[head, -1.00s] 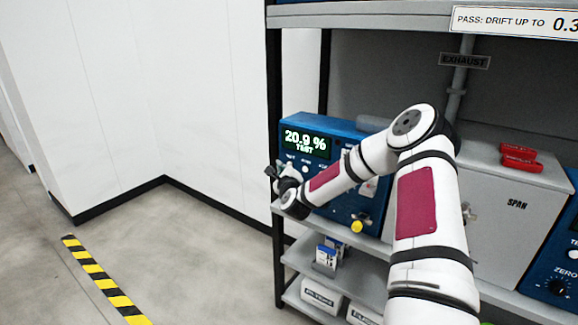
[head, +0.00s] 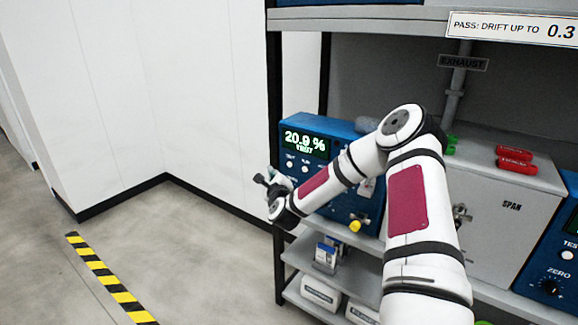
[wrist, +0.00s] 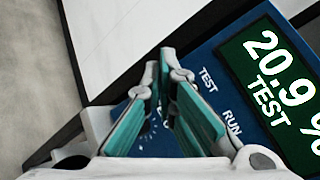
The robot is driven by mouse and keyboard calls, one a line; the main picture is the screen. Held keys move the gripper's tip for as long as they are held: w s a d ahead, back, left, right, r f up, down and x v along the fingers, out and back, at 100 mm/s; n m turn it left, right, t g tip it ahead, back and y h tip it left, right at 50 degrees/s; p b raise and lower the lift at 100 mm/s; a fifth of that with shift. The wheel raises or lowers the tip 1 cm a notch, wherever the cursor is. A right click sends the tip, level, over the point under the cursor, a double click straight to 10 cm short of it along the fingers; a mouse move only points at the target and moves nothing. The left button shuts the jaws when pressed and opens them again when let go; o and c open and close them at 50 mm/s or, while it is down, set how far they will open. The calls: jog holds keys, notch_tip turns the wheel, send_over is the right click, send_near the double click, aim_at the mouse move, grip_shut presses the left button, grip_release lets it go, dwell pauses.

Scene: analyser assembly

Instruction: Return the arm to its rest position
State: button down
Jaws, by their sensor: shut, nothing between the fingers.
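My gripper (wrist: 163,88) shows in the wrist view with its two teal-padded fingers close together at the tips and nothing between them. In the head view my gripper (head: 266,181) is small and dark, at the left end of my white arm, in front of the left edge of the blue analyser (head: 345,128). The analyser's display reads 20.9 % TEST. In the wrist view the analyser (wrist: 215,68) lies behind and to the right of the fingers, with its TEST and RUN labels showing. The exact gap between gripper and panel cannot be told.
The shelf rack's dark post (head: 274,90) stands close to my gripper. A grey SPAN cabinet (head: 510,205) with red handles (head: 515,160) on top is right of my arm. The floor at left is open, with a striped tape (head: 105,280).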

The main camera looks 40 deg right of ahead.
dwell(0.4)
jog(key=s+a+r+n+g+y, duration=0.1)
jog(key=a+r+n+y, duration=0.25)
jog(key=a+n, duration=0.4)
jog(key=s+a+r+n+g+y, duration=0.2)
jog(key=a+r+n+y, duration=0.15)
jog(key=a+n, duration=0.45)
jog(key=s+a+r+n+g+p, duration=0.1)
jog(key=s+a+r+n+g, duration=0.1)
jog(key=s+a+r+n, duration=0.3)
jog(key=s+a+r+n+g, duration=0.1)
jog(key=s+r+n+g, duration=0.1)
jog(key=s, duration=1.1)
jog(key=s+a+r+n+g+p, duration=0.1)
jog(key=s+n, duration=0.4)
jog(key=s, duration=0.8)
jog(key=s+a+r+n+g, duration=0.2)
jog(key=s+r, duration=0.3)
jog(key=s, duration=0.9)
jog(key=shift+a+r+n+g+p, duration=0.15)
jog(key=shift+a+n+g+p, duration=0.25)
jog(key=shift+n+g, duration=0.4)
